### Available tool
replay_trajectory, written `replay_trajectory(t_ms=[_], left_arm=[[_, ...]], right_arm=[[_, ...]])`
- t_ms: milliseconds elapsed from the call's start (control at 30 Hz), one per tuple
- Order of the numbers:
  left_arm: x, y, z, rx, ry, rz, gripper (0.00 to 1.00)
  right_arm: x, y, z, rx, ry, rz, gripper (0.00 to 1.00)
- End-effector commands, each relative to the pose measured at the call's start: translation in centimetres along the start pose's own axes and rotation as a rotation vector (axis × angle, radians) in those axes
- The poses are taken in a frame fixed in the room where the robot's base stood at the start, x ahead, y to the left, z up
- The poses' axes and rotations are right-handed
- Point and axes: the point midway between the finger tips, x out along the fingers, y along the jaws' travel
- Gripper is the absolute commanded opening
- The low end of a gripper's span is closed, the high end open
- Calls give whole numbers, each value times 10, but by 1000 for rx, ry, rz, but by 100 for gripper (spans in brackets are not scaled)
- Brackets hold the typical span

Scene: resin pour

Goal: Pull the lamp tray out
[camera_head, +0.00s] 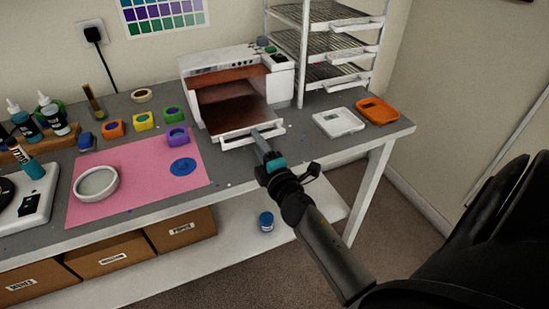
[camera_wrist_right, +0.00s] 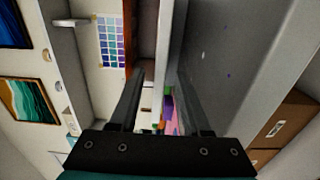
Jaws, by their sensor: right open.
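The white curing lamp (camera_head: 236,62) stands at the back of the bench with its front open. Its tray (camera_head: 240,115) has a dark brown floor and sticks out of the opening toward me. A white handle bar (camera_head: 237,138) runs along the tray's front. My right gripper (camera_head: 258,138) is at the right part of this handle, with its jaws open. In the right wrist view the two fingers (camera_wrist_right: 160,88) stand apart, with a pale strip and a brown strip showing between them. Whether they touch the handle is unclear. My left gripper is not in view.
A white drying rack (camera_head: 335,45) stands right of the lamp. A white tray (camera_head: 338,121) and an orange tray (camera_head: 377,110) lie near the bench's right end. A pink mat (camera_head: 135,185) with a white ring dish (camera_head: 97,183) lies left. Bare bench lies before the lamp.

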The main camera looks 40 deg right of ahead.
Motion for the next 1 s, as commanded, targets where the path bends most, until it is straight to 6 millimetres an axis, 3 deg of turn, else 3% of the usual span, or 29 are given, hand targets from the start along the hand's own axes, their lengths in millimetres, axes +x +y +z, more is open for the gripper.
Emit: replay_trajectory(t_ms=[600, 800, 1000], left_arm=[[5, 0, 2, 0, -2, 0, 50], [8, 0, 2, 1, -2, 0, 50], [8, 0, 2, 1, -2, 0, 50]], right_arm=[[-107, -1, 1, 0, -3, -2, 48], [-124, -1, 0, 0, -1, -1, 48], [-128, 0, 0, -1, 0, 1, 48]])
